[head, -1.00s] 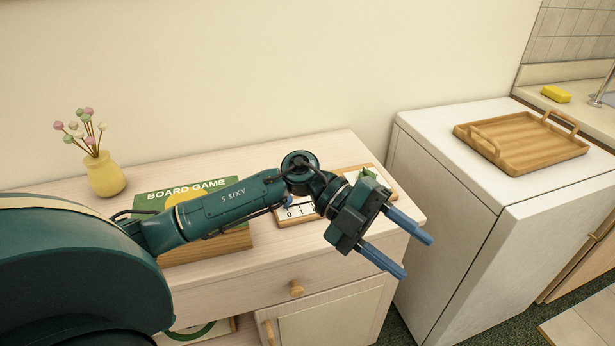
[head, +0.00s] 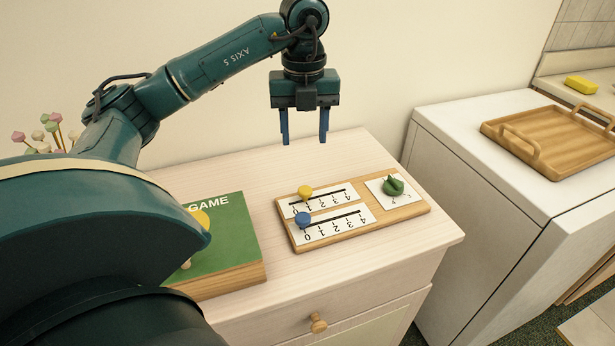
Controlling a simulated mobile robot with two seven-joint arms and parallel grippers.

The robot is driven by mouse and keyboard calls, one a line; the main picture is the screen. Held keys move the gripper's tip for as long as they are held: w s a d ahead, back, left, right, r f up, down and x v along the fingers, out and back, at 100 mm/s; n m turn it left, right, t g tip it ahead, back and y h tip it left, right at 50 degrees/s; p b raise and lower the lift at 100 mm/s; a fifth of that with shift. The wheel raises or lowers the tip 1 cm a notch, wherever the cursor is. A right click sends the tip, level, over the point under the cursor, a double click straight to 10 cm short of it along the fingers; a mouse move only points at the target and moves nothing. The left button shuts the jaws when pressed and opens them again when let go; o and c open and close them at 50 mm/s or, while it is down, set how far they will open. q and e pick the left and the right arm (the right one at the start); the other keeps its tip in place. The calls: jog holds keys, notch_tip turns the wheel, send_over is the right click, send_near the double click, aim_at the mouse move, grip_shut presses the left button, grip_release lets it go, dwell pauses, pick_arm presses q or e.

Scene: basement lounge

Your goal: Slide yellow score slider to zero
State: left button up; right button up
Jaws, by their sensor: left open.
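The yellow score slider (head: 305,192) is a round knob on the upper of two scales on a wooden score board (head: 407,213). It sits near the scale's left, low-number end, close to the 1; the 0 is not clearly readable. The blue slider (head: 303,218) sits at the left end of the lower scale, near its 0. The numerals appear upside down. My left gripper (head: 304,138) points down with its blue fingers apart and empty, in the air above and behind the board, apart from the sliders. My right gripper is not in view.
A green dial (head: 393,187) is on the board's right end. The green board game box (head: 228,238) lies to the left, partly hidden by my arm. The dresser top (head: 385,248) is bare around the board. A wooden tray (head: 548,137) sits on the white appliance (head: 450,125) at right.

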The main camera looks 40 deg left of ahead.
aim_at(305, 190)
pick_arm(q)
notch_tip(305, 190, down, 13)
jog(key=shift+d+r, duration=0.1)
jog(key=shift+r, duration=0.05)
dwell(0.4)
grip_shut()
dwell(0.3)
